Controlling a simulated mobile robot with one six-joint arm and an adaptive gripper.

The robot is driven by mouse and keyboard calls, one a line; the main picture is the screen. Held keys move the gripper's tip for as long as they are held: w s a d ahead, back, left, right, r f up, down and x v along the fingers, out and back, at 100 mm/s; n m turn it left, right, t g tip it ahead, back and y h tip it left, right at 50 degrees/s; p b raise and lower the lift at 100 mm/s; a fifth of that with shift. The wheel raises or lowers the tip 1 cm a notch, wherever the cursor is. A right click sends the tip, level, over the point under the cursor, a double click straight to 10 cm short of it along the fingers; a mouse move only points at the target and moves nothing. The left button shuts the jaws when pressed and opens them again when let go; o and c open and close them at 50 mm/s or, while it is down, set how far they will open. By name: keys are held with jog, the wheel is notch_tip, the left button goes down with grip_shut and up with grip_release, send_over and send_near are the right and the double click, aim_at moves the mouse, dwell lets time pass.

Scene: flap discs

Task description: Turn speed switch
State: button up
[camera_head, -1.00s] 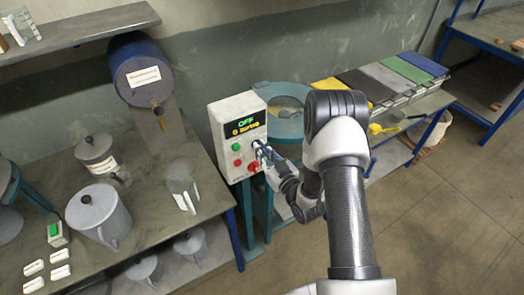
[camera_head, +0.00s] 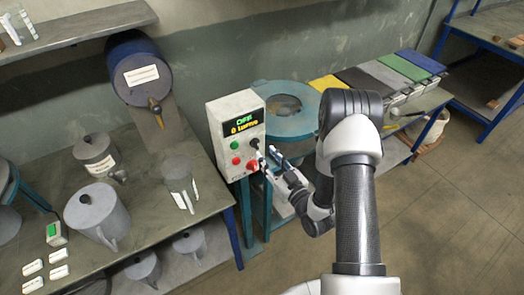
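The control box (camera_head: 222,112) is pale and stands upright at the centre, with a dark display of green and yellow text. Below the display, a black knob, which looks like the speed switch (camera_head: 255,143), sits at the upper right of the panel. A green button (camera_head: 236,160) and a red button (camera_head: 252,166) are on the lower panel. My gripper (camera_head: 268,158) is just right of the panel, below and right of the knob, apparently clear of it. Its two fingers look apart, with nothing visible between them.
A round teal machine (camera_head: 292,122) stands behind my gripper. A bench (camera_head: 150,210) with grey pots (camera_head: 97,213) lies left of the box. Coloured sheets (camera_head: 390,72) lie on a table at the right. The floor at the right is open.

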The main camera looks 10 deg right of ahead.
jog(key=v, duration=0.6)
jog(key=shift+s, duration=0.4)
jog(key=shift+d, duration=0.1)
